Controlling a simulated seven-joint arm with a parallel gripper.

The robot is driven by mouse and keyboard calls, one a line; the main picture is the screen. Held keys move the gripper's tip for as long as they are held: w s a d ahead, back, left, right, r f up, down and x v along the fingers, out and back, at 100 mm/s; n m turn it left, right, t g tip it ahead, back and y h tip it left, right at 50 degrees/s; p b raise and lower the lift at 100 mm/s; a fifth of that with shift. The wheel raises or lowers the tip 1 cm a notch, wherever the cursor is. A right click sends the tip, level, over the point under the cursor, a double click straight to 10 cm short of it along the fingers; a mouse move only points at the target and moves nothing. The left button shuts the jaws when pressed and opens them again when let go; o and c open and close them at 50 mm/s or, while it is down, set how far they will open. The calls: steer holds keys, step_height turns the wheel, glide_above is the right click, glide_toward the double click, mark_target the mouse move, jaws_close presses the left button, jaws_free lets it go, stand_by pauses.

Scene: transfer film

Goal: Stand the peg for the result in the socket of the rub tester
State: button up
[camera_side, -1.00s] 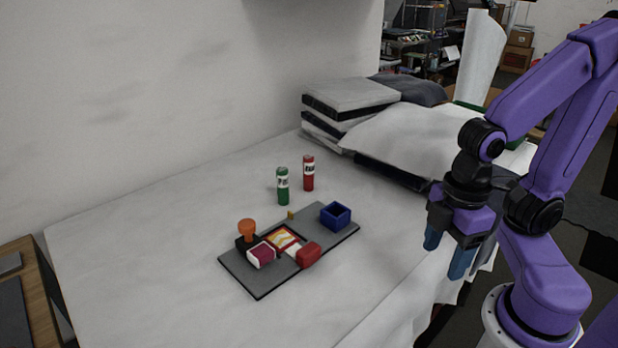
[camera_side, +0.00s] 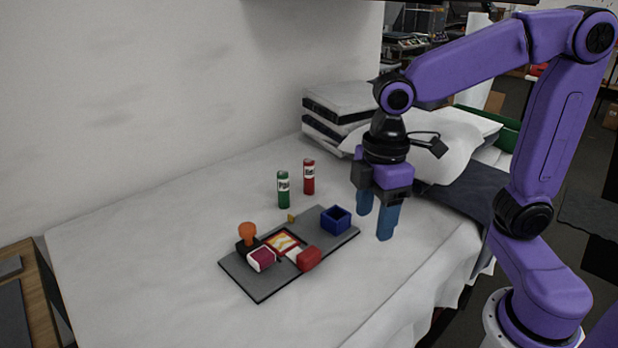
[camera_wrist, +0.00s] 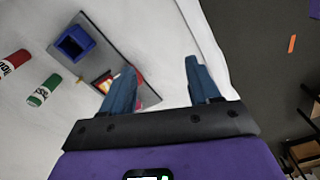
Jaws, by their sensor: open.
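Two pegs stand upright on the white table behind the tester: a green peg (camera_side: 283,190) and, to its right, a red peg (camera_side: 309,177). Each has a white label whose print I cannot read. The rub tester is a grey board (camera_side: 262,286) with a blue square socket (camera_side: 336,220) at its right end. The socket looks empty. My gripper (camera_side: 375,225) is open and empty, to the right of the socket. In the wrist view the blue socket (camera_wrist: 75,43), red peg (camera_wrist: 14,64) and green peg (camera_wrist: 44,90) lie left of my gripper (camera_wrist: 160,85).
The board also bears an orange-knobbed stamp (camera_side: 247,235), a maroon-and-white block (camera_side: 261,259), a picture patch (camera_side: 284,242) and a red block (camera_side: 309,259). Stacked boxes (camera_side: 335,105) stand behind. The table's left part is clear.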

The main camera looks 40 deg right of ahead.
steer(key=w+r, duration=0.3)
steer(key=w, duration=0.8)
step_height(320, 180, up, 4)
steer(key=n, duration=0.3)
glide_above(308, 160)
steer(key=f, duration=1.1)
steer(key=shift+s+d+f, duration=0.15)
steer(key=shift+s+f, duration=0.15)
steer(key=shift+f, duration=0.1)
steer(key=shift+w+a+f, duration=0.1)
steer(key=shift+f, duration=1.25)
steer(key=shift+w+a+f, duration=0.1)
steer(key=shift+f, duration=1.2)
steer(key=c, duration=1.1)
